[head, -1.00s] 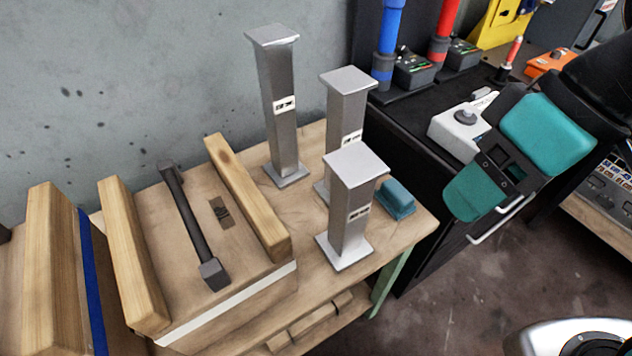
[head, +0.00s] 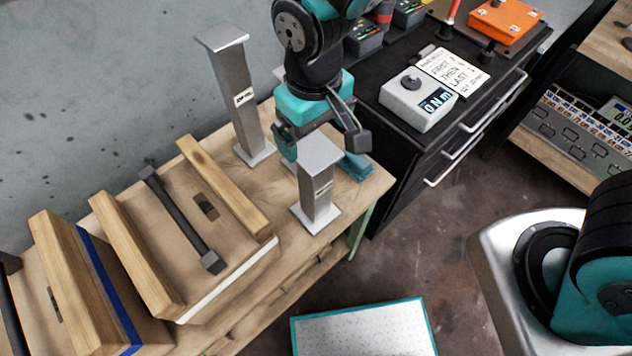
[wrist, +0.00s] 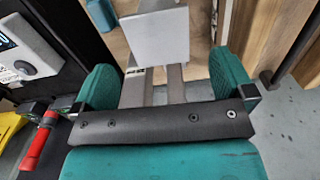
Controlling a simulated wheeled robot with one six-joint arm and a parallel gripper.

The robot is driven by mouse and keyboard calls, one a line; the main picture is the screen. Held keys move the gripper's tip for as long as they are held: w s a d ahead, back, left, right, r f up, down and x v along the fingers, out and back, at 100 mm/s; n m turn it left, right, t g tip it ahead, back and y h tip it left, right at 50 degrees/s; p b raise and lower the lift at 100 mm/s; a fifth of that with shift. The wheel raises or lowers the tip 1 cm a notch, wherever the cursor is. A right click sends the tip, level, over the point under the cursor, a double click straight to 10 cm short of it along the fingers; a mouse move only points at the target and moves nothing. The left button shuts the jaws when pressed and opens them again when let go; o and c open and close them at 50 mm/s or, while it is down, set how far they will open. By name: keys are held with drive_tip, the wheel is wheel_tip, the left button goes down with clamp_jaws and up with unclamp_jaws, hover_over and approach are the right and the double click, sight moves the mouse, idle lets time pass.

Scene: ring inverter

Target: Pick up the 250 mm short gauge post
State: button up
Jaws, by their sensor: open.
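The short gauge post (head: 318,192) stands upright on the wooden table, a silver column with a square top, a flared base and a small label. My gripper (head: 318,138) is open, just behind its top in the head view. In the wrist view a pale square post top (wrist: 157,38) shows between the teal fingers, with room on both sides; it looks like the short post, though its label is unreadable. The tall post (head: 240,95) stands further back left.
A blue block (head: 356,166) lies on the table just right of the short post. A wooden box with a dark handle bar (head: 183,220) fills the table's left part. A black bench with a torque tester (head: 418,100) stands at the right. A white teal-edged panel (head: 362,328) is below.

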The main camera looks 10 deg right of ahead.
sight(315, 151)
drive_tip(key=shift+w+f+p, duration=0.1)
drive_tip(key=shift+f+p, duration=1)
drive_tip(key=shift+f, duration=3.1)
drive_tip(key=shift+c, duration=0.2)
drive_tip(key=c, duration=1.4)
drive_tip(key=shift+c, duration=0.4)
drive_tip(key=shift+r, duration=0.2)
